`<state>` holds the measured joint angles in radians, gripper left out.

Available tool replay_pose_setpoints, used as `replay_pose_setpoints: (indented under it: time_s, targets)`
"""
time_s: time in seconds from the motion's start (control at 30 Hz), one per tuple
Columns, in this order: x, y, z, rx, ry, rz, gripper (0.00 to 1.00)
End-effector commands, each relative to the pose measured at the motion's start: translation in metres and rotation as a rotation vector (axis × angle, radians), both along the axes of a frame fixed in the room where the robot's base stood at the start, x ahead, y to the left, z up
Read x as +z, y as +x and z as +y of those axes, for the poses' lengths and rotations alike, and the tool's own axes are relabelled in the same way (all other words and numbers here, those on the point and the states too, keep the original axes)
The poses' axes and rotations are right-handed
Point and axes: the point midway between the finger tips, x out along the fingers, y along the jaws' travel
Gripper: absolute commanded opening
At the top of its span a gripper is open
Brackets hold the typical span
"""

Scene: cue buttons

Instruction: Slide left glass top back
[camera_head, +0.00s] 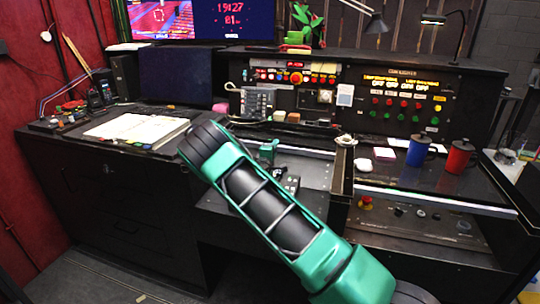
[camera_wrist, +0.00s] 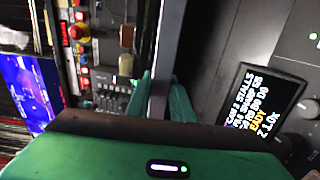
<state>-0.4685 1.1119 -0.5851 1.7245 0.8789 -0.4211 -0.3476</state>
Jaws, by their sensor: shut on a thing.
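The left glass top (camera_head: 310,152) lies in the desk, left of the divider, with a pale front edge; my arm hides part of it. My gripper (camera_head: 267,150) is at that edge, its green fingertips small beyond my arm. In the wrist view, my gripper (camera_wrist: 160,88) is shut with a long grey strip (camera_wrist: 166,50) between its fingers. The strip looks like the front edge of the left glass top. Dark space with small devices shows in front of the edge in the head view.
The right glass top (camera_head: 402,178) carries a blue mug (camera_head: 418,151) and a red mug (camera_head: 459,157). A control panel (camera_head: 296,90) with buttons stands behind. An open notebook (camera_head: 137,128) lies at left. A small screen (camera_wrist: 262,95) shows in the wrist view.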

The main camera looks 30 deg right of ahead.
Motion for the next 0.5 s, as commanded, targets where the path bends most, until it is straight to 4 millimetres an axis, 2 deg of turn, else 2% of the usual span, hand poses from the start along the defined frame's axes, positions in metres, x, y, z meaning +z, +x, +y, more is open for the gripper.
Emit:
replay_pose_setpoints:
  time_s: [0.13,0.5]
  targets:
    - [-0.0041,0.0020,-0.0080,-0.004,0.003,0.007,0.00]
    - [-0.0050,0.0027,-0.0077,-0.004,0.003,0.009,0.00]
